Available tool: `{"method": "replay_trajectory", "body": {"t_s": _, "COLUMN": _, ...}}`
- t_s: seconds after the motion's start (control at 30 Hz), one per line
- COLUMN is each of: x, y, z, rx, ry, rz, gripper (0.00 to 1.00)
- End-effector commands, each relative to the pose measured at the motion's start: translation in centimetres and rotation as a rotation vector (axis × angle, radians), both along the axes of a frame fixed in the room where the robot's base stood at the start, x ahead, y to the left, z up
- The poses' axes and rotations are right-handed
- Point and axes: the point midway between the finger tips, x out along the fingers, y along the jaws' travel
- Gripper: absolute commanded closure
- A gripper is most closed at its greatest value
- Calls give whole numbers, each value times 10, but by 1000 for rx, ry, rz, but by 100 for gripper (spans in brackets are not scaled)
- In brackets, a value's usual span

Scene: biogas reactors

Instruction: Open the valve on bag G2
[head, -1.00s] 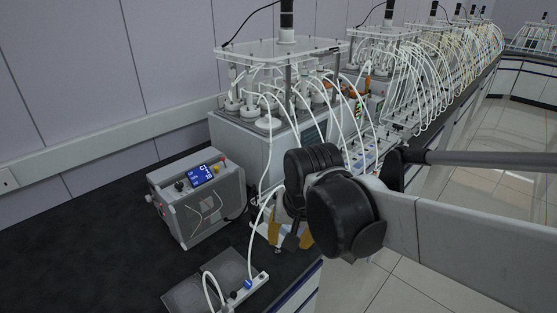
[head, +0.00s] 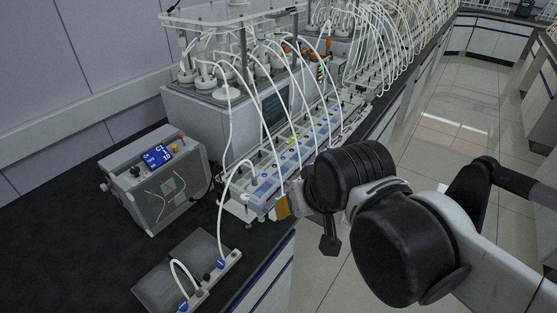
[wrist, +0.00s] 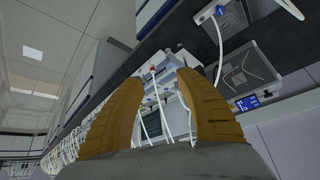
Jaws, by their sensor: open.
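A flat grey bag (head: 182,268) lies on the dark bench at the lower middle of the head view. A white strip along its right side carries two blue valve knobs, an upper one (head: 221,264) and a lower one (head: 183,306), with white tubes. I cannot read any label, so I cannot tell which is G2. My gripper (wrist: 152,57) is open and empty, its two orange-brown fingers apart in the wrist view. In the head view it is mostly hidden by my wrist; one finger shows beside the valve manifold's near end, right of and beyond the bag.
A grey control box (head: 157,183) with a blue display stands left on the bench. A reactor unit (head: 205,115) and a long valve manifold (head: 292,150) with many white tubes stand behind. Bare bench top (head: 60,240) lies at lower left; tiled floor is right.

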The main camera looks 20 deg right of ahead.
Motion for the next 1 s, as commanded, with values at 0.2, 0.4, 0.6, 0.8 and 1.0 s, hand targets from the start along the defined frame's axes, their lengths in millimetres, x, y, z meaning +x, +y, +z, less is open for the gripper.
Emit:
{"method": "replay_trajectory", "body": {"t_s": 0.2, "x": 26, "y": 2, "z": 18, "rx": 43, "ry": 69, "rz": -66, "gripper": 58}}
{"method": "replay_trajectory", "body": {"t_s": 0.4, "x": 56, "y": 5, "z": 31, "rx": 85, "ry": 146, "rz": -145, "gripper": 58}}
{"method": "replay_trajectory", "body": {"t_s": 0.6, "x": 84, "y": 8, "z": 38, "rx": 117, "ry": 215, "rz": -218, "gripper": 58}}
{"method": "replay_trajectory", "body": {"t_s": 0.8, "x": 100, "y": 10, "z": 40, "rx": 134, "ry": 254, "rz": -263, "gripper": 58}}
{"method": "replay_trajectory", "body": {"t_s": 1.0, "x": 104, "y": 10, "z": 40, "rx": 139, "ry": 267, "rz": -277, "gripper": 58}}
